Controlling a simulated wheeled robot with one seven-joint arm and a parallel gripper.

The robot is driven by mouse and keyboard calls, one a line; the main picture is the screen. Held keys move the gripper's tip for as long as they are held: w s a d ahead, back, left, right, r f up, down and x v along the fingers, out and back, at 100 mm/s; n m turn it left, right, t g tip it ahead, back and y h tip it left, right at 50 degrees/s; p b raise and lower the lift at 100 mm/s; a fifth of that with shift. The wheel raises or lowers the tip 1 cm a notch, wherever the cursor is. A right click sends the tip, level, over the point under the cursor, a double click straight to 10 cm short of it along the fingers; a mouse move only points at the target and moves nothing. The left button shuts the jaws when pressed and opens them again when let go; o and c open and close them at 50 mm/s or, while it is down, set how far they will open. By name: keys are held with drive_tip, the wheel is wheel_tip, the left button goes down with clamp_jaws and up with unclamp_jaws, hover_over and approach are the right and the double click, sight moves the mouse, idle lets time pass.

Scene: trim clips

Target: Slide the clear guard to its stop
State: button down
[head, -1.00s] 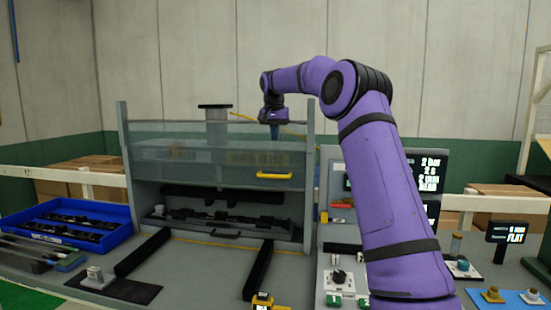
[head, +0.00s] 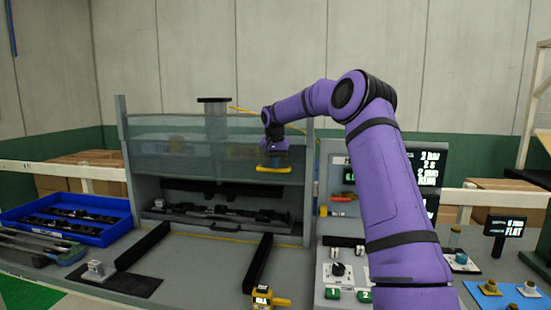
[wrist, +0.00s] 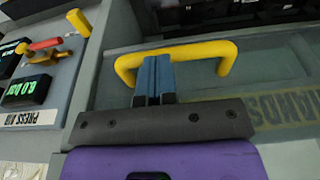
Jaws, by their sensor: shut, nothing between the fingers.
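The clear guard (head: 195,160) is a see-through panel across the upper front of the grey press housing, with the opening below it uncovered. Its yellow handle (head: 273,169) is low on its right side, and the handle also shows in the wrist view (wrist: 222,50). My gripper (head: 274,161) is at the handle in the head view. In the wrist view its blue fingers (wrist: 155,72) are shut together with nothing between them, and their tips overlap the handle's bar. I cannot tell whether they touch it.
A dark trim part (head: 220,213) lies in the opening under the guard. A blue tray (head: 68,235) with dark parts stands at the left. A control panel (head: 340,250) with a dial and green buttons is right of the housing. Two black rails run forward on the table.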

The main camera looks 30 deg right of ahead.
idle(0.3)
wheel_tip(320, 180, down, 21)
drive_tip(key=shift+s, duration=0.15)
idle(0.3)
drive_tip(key=shift+f, duration=0.1)
wheel_tip(320, 180, up, 15)
drive_tip(key=s+a, duration=0.1)
drive_tip(key=shift+s+a+f, duration=0.15)
drive_tip(key=shift+s+a, duration=0.15)
drive_tip(key=shift+a, duration=0.1)
